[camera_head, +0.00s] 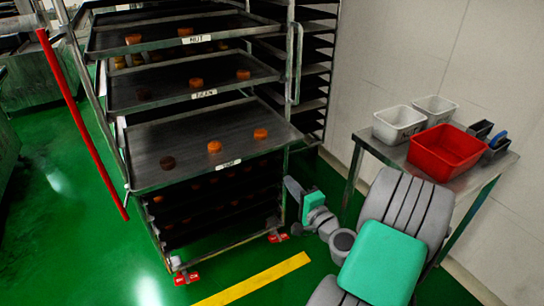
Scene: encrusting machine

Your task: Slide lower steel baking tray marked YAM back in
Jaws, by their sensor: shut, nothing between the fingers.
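The lower steel baking tray (180,150) juts out of the rack toward me, below two other labelled trays. Its front label (228,163) is small and appears to read YAM. A dark cake (168,163) and two orange cakes (214,146) sit on it. My gripper (288,184) is shut and empty, just right of the rack and a little below the tray's front right corner. It appears apart from the tray; exact depth is hard to tell. The fingertips show only small and partly edge-on.
The wheeled rack (298,65) holds an upper tray (170,32) marked NUT and a middle tray (190,82), both with cakes. A side table at right bears a red bin (445,150) and white bins (398,122). A red bar (82,120) stands left.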

